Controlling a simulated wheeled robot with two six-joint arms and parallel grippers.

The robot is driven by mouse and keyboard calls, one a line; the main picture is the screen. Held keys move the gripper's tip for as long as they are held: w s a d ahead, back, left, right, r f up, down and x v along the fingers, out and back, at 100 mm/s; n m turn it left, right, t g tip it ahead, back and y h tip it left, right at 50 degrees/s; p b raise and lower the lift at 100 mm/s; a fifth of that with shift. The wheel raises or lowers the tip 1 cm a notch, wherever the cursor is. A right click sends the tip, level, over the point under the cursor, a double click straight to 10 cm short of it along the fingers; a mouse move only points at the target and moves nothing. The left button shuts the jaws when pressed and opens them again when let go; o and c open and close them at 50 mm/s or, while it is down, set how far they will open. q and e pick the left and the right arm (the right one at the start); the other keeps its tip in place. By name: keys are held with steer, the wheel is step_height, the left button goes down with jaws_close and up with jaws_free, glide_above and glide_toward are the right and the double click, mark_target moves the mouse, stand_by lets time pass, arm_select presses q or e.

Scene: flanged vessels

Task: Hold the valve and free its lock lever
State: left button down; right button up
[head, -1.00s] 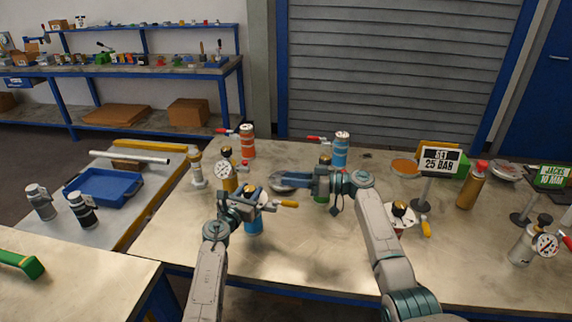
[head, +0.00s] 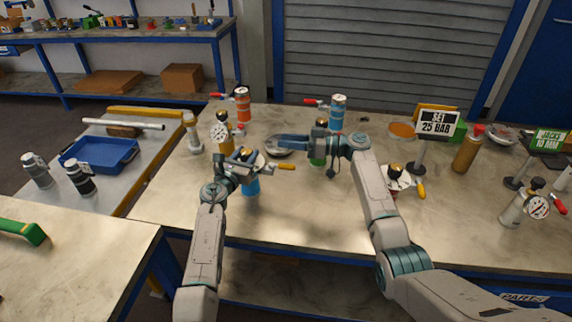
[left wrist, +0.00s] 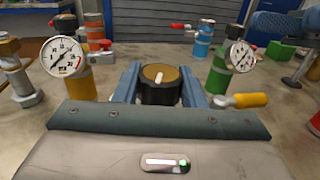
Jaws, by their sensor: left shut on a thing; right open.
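A blue vessel (head: 251,187) stands on the table with a yellow-handled lock lever (head: 283,166) sticking out to the right. My left gripper (head: 245,158) is shut on its valve's black knob. In the left wrist view the blue fingers flank this black knob (left wrist: 160,92), which has a brown top and a white mark. The yellow lever handle (left wrist: 243,101) shows right of the fingers. My right gripper (head: 290,142) is open, pointing left beside the green vessel (head: 318,158), apart from the yellow lever. The blue vessel's body is hidden in the left wrist view.
A yellow vessel with a gauge (head: 224,138) stands close left of my left gripper. A red-based valve with a yellow lever (head: 396,182) is to the right. The table front is clear.

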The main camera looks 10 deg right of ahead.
arm_select(q)
steer(key=c, duration=0.8)
jaws_free()
steer(key=shift+c, duration=0.2)
